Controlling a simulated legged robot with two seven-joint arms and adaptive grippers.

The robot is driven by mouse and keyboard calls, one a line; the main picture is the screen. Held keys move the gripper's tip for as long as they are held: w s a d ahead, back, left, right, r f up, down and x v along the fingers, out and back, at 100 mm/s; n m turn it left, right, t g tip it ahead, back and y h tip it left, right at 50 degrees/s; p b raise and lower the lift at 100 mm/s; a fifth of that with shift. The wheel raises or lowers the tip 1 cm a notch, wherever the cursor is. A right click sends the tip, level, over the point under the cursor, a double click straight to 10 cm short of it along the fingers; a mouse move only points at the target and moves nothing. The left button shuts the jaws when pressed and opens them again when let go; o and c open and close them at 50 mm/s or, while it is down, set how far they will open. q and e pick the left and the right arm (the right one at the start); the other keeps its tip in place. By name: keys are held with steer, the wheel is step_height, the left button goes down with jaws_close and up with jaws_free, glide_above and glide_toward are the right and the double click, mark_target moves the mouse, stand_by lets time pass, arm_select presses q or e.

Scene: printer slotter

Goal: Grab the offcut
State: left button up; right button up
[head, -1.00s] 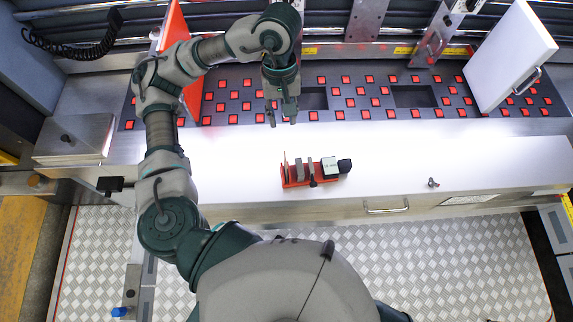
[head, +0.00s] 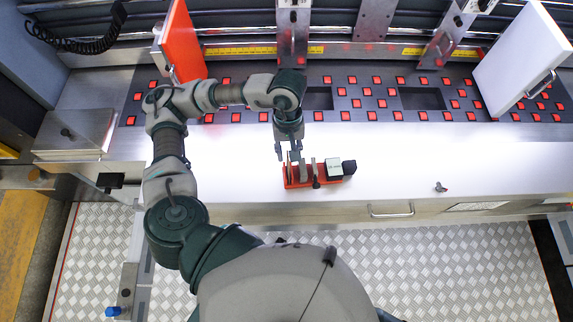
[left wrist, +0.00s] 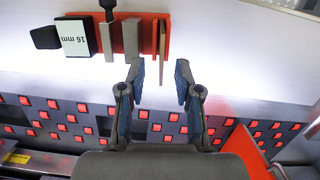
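A red holder (head: 331,181) stands on the white work surface below my left gripper. Several upright pieces stand in it. At one end a thin brown strip (left wrist: 162,40), which looks like the offcut, stands in a slot; beside it are grey plates (left wrist: 131,38). My left gripper (head: 287,158) is above the holder's left end, pointing down. In the left wrist view it is open (left wrist: 160,72), with the brown strip's near end showing between the two fingers and a gap on both sides. It holds nothing. My right gripper is not in view.
A white block marked 16 mm (left wrist: 76,37) and a black knob (left wrist: 46,38) are at the holder's other end. An orange-red panel (head: 184,42) and a white panel (head: 520,60) stand behind. A small knob (head: 440,187) lies right. The surface between is clear.

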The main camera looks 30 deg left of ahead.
mark_target(289, 166)
arm_select(q)
steer(key=f, duration=0.2)
steer(key=s+d+f+p, duration=0.1)
steer(key=f, duration=0.1)
steer(key=shift+s+d+f, duration=0.1)
steer(key=shift+f, duration=0.4)
steer(key=shift+a, duration=0.35)
steer(key=shift+c, duration=0.5)
steer(key=shift+a, duration=0.1)
jaws_close()
steer(key=shift+d, duration=0.2)
